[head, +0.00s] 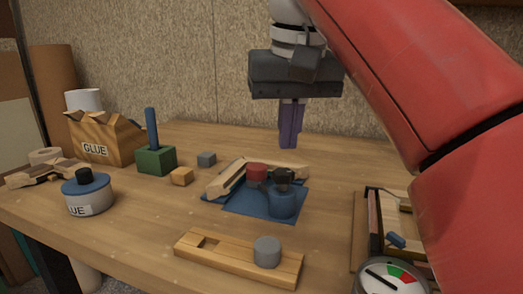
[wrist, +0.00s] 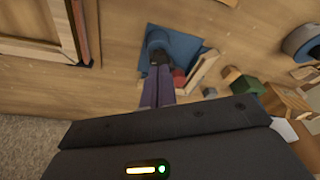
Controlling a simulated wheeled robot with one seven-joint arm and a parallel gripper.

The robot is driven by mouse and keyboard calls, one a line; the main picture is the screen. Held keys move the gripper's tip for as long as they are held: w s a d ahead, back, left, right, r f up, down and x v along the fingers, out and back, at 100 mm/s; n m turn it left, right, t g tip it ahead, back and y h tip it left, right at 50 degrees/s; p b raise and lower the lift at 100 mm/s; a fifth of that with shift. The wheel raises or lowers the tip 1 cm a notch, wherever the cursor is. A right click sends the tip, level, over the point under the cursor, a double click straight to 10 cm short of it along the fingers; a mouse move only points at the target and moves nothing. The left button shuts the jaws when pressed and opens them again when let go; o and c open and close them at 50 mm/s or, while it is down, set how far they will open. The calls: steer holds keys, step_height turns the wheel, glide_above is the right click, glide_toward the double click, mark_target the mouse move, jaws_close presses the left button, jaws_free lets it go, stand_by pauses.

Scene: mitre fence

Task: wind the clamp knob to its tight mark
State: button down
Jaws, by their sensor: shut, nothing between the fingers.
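My gripper (head: 290,145) hangs above the bench with its two purple fingers shut together and empty. In the wrist view the fingers (wrist: 157,100) point toward a blue round body with a dark top. In the head view this blue body (head: 283,205) sits on a blue mat (head: 240,208), with a black knob-like piece (head: 284,175) on top. A red round piece (head: 257,172) and angled wooden strips (head: 228,180) adjoin it. I cannot tell for certain which piece is the clamp knob, and no tight mark is legible. My fingertips are apart from these parts.
A slotted wooden board (head: 220,252) with a grey cylinder (head: 267,250) lies in front. A dial gauge (head: 390,278) and wooden frame (head: 372,225) are at right. A glue pot (head: 88,197), green block (head: 155,160) and small blocks stand left.

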mark_target(283, 181)
steer(key=shift+w+d+f+b, duration=0.1)
steer(key=shift+d+f+b, duration=0.25)
steer(key=shift+f, duration=0.75)
steer(key=shift+w+d+f+b, duration=0.1)
steer(key=shift+d+f+b, duration=0.25)
steer(key=shift+f, duration=0.7)
steer(key=shift+d+f+b, duration=0.2)
steer(key=shift+f+b, duration=0.3)
steer(key=shift+f, duration=0.6)
steer(key=shift+w+a, duration=0.15)
steer(key=shift+w, duration=0.05)
steer(key=shift+a+r+p, duration=0.15)
steer(key=shift+p, duration=0.35)
steer(key=shift+s+a+p, duration=0.2)
steer(key=shift+a+p, duration=0.3)
steer(key=shift+p, duration=0.05)
steer(key=shift+a, duration=0.6)
steer(key=shift+s, duration=0.15)
